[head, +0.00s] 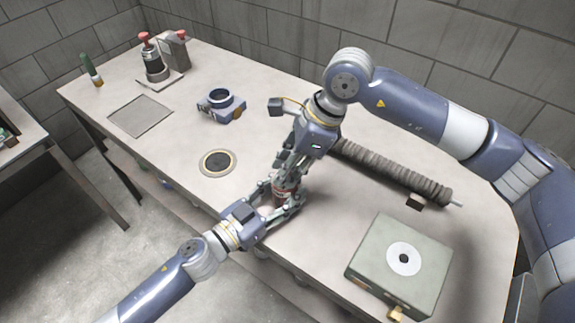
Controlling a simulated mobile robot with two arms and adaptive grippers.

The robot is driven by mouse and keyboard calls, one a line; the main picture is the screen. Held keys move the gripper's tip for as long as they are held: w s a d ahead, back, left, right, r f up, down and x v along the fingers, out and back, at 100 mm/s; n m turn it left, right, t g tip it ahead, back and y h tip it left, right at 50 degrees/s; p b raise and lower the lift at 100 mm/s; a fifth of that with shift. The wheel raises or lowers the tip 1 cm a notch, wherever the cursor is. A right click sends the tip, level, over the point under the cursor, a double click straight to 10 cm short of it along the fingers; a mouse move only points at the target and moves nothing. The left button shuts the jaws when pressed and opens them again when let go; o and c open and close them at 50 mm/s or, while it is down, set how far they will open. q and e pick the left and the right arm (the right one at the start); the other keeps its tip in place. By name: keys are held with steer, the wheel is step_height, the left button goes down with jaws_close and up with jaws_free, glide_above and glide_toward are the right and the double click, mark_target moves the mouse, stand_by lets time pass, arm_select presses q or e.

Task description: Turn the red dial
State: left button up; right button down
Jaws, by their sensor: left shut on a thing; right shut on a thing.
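A small upright cylinder (281,194) with a reddish and pale band stands near the table's front edge, mostly hidden by both grippers. My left gripper (284,201) comes in from the front left, shut around its lower part. My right gripper (287,178) reaches down from above and is shut at its top. The part inside the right fingers is hidden, so I cannot tell whether it is the red dial. Red knobs also show at the back left, one on a dark cylinder (154,66) and one by a grey block (175,52).
A ribbed tube (390,172) lies behind on the right, near a green-grey box (402,262) with a white disc. A round dark-centred plate (217,162), a blue ring-shaped fixture (221,104) and a flat square plate (140,116) are to the left. Bare tabletop lies between them.

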steer(key=m+t, duration=0.1)
steer(key=m, duration=0.2)
steer(key=shift+s+m, duration=0.1)
steer(key=shift+m, duration=0.2)
steer(key=shift+m+t+h, duration=0.4)
steer(key=shift+m+t, duration=0.4)
steer(key=shift+m, duration=1)
steer(key=c, duration=1.3)
jaws_free()
steer(key=shift+c, duration=0.2)
steer(key=shift+r, duration=0.1)
steer(key=v, duration=1.1)
steer(key=shift+s+d+r, duration=0.15)
steer(key=shift+s+r, duration=0.05)
steer(key=shift+r, duration=0.15)
